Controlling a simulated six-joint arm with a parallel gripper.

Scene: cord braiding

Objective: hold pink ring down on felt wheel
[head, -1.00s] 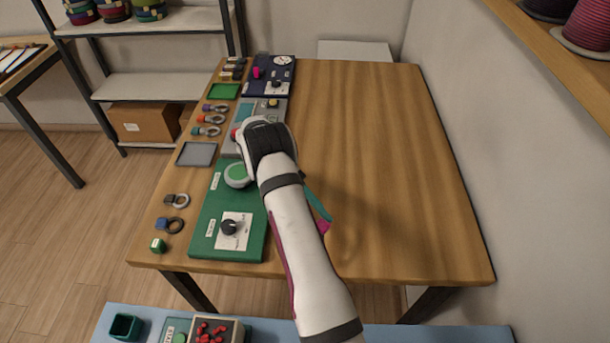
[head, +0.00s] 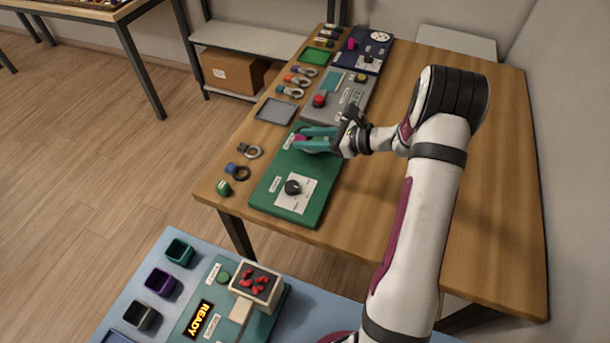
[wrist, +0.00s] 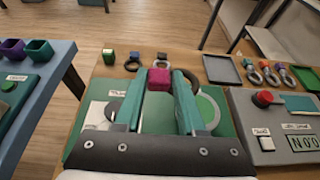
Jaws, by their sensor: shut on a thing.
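My gripper (head: 302,138) reaches left over the green board on the table, its teal fingers closed on a small pink block of the pink ring (head: 299,139). In the wrist view the pink block (wrist: 160,78) sits between the two fingertips (wrist: 161,76); I cannot make out a ring part on it. The felt wheel (wrist: 206,108), a green disc with a pale grey rim, shows beside and partly behind the right finger. In the head view my gripper largely covers the wheel. I cannot tell whether the pink ring touches the wheel.
The green board (head: 262,192) also carries a dark knob (head: 292,187) on a white plate. A grey tray (head: 276,110), a dark ring with a blue block (head: 238,172) and a small green block (head: 224,187) lie along the table's left edge. The table's right side is clear.

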